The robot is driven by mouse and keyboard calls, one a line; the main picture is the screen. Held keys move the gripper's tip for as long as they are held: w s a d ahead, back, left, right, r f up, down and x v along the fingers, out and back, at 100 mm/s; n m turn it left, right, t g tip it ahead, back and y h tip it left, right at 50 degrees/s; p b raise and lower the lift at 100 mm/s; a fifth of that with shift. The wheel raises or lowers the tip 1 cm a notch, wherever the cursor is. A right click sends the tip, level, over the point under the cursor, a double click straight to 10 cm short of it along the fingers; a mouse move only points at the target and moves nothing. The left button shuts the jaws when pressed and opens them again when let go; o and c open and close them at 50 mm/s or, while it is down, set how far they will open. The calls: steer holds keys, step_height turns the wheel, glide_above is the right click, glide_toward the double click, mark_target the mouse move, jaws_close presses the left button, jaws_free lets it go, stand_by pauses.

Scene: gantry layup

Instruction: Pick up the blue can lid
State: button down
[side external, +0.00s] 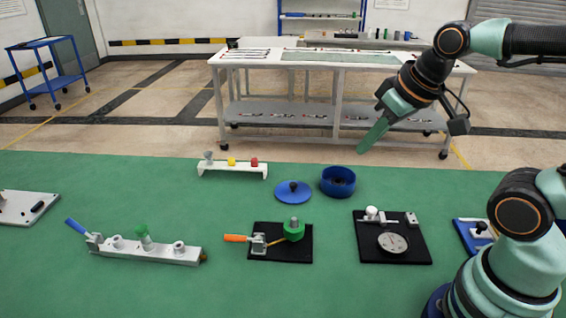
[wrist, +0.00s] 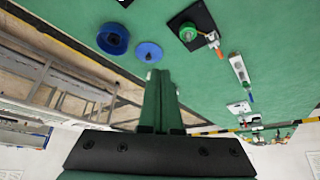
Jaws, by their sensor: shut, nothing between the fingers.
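The blue can lid (side external: 293,191) is a flat blue disc with a dark knob at its middle. It lies on the green table, just left of an open blue can (side external: 337,181). In the wrist view the lid (wrist: 149,52) lies beyond the fingertips, with the can (wrist: 113,39) to its left. My gripper (side external: 361,150) is shut and empty, with its green fingers together. It hangs in the air, above and to the right of the lid, clear of it. The shut fingers also show in the wrist view (wrist: 160,72).
A white stand with coloured knobs (side external: 232,169) is behind and left of the lid. A black fixture with a green part (side external: 280,250) sits in front of it, and a black plate with a dial (side external: 410,250) stands to the right. A white clamp rail (side external: 150,250) is front left.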

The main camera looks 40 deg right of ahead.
stand_by(0.3)
steer(key=c, duration=0.6)
jaws_free()
steer(key=m+g, duration=0.6)
steer(key=m, duration=1)
glide_above(293, 184)
steer(key=f, duration=1.8)
steer(key=shift+w+f, duration=0.2)
steer(key=shift+s+d+f, duration=0.1)
steer(key=shift+f, duration=1.2)
steer(key=shift+s+f, duration=0.1)
steer(key=shift+f, duration=1.2)
